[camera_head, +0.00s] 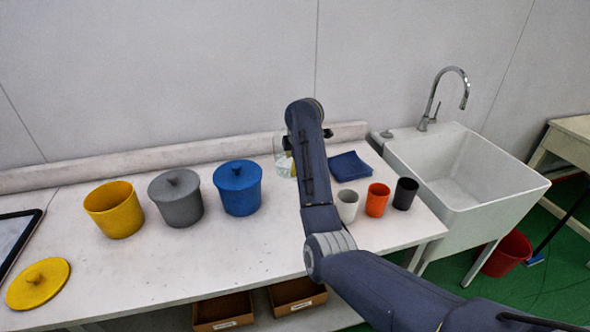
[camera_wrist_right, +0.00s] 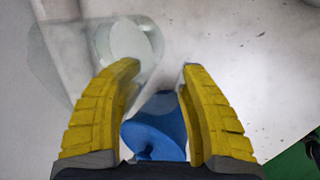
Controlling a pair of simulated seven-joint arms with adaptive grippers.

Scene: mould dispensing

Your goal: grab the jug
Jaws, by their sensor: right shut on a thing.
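The clear glass jug (camera_head: 282,158) stands at the back of the worktop, partly hidden behind my right arm in the head view. In the right wrist view the see-through jug (camera_wrist_right: 75,55) is at the upper left, and its outline is faint. My right gripper (camera_wrist_right: 162,68) has its yellow fingers on either side of the jug's near part and is shut on it. The exact contact is hard to see through the glass. In the head view my right wrist mostly hides this gripper. My left gripper is in neither view.
A blue lidded pot (camera_head: 238,188), a grey lidded pot (camera_head: 176,200) and an open yellow pot (camera_head: 114,211) stand left of the jug. White (camera_head: 347,206), orange (camera_head: 377,201) and black (camera_head: 405,194) cups and a blue cloth (camera_head: 349,166) are to the right, before the sink (camera_head: 455,180).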

